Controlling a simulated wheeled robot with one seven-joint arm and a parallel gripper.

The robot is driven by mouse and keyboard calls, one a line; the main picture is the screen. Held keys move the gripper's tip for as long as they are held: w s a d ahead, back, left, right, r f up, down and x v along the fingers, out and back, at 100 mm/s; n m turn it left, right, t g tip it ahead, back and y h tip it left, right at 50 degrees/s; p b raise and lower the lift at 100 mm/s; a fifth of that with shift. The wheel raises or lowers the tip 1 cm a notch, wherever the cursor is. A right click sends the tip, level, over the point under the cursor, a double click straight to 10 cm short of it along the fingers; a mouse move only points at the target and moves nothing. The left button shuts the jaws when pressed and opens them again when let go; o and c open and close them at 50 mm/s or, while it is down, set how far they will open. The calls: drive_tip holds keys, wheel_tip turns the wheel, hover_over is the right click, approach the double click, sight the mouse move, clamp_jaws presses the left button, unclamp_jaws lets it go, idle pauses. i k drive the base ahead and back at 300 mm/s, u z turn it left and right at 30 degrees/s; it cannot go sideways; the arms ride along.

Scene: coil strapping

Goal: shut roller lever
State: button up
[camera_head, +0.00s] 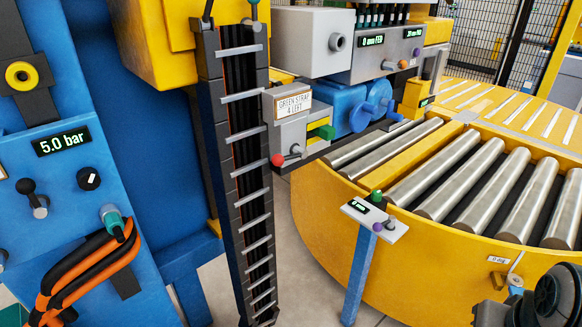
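A lever with a red ball knob (277,160) sticks out from the front of a grey box (306,132) at the centre of the head view. The box has a sign reading "GREEN STRAP 4 CERT" (294,104) and a green and yellow part at its right side. The red knob points left and slightly down, at the box's lower left. No label names it as the roller lever. Whether the rollers inside are shut is hidden. Dark rounded parts at the bottom right corner look like my arm; no fingertips show.
A black cable ladder (246,150) stands just left of the lever. A yellow roller table (335,225) curves at the right. A blue post with a small button panel (375,220) stands before it. A blue cabinet with a "5.0 bar" display (61,141) and a black-knobbed lever (28,187) is at left.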

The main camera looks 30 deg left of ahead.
sight(278, 160)
drive_tip(key=z, duration=0.35)
drive_tip(key=i, duration=0.6)
drive_tip(key=u, duration=2.15)
drive_tip(key=k, duration=1.15)
drive_tip(key=z, duration=0.55)
drive_tip(key=i, duration=1.3)
drive_tip(key=u, duration=0.75)
